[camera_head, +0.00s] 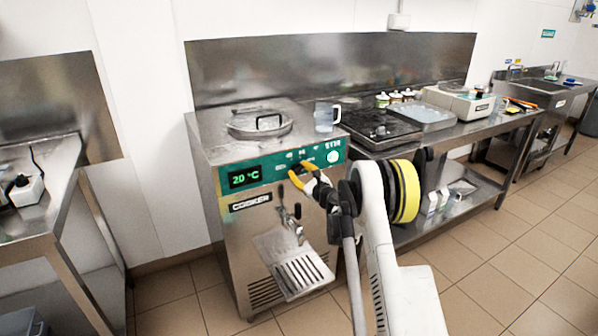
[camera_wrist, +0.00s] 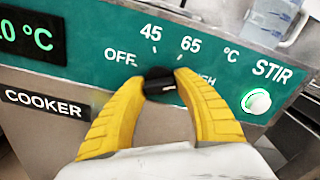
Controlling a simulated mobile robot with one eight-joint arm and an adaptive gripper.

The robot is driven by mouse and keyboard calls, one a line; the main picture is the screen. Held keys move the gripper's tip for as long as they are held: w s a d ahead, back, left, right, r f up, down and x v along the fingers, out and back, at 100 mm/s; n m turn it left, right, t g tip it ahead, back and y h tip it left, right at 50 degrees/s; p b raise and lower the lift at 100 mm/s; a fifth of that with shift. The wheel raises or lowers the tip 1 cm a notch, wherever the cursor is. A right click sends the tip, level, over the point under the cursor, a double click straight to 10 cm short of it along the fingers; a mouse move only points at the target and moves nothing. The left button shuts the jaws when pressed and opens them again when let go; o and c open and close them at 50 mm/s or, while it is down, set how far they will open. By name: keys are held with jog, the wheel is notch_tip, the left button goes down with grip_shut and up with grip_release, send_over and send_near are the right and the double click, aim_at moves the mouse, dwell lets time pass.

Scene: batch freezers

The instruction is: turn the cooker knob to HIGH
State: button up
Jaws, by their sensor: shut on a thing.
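The cooker (camera_head: 235,222) is a steel cabinet with a green control panel (camera_head: 270,165); its display reads 20 °C. In the wrist view, the black knob (camera_wrist: 160,86) sits on the panel with OFF, 45, 65 and HIGH printed around it. HIGH (camera_wrist: 205,78) is partly covered by the right finger. My gripper (camera_wrist: 161,82) has yellow fingers shut on the knob from both sides. A short pale line on the knob lies roughly level; which end is its pointer I cannot tell. In the head view, the gripper (camera_head: 301,178) hides most of the knob.
A lit round STIR button (camera_wrist: 256,101) is right of the knob. A clear jug (camera_head: 325,117) and a lid (camera_head: 259,124) stand on the cooker top. A tap (camera_head: 292,217) juts out below the panel.

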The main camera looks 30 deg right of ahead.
jog(key=shift+m, duration=1.2)
jog(key=o, duration=1.2)
jog(key=shift+c, duration=0.2)
jog(key=s, duration=1.2)
jog(key=shift+d, duration=0.15)
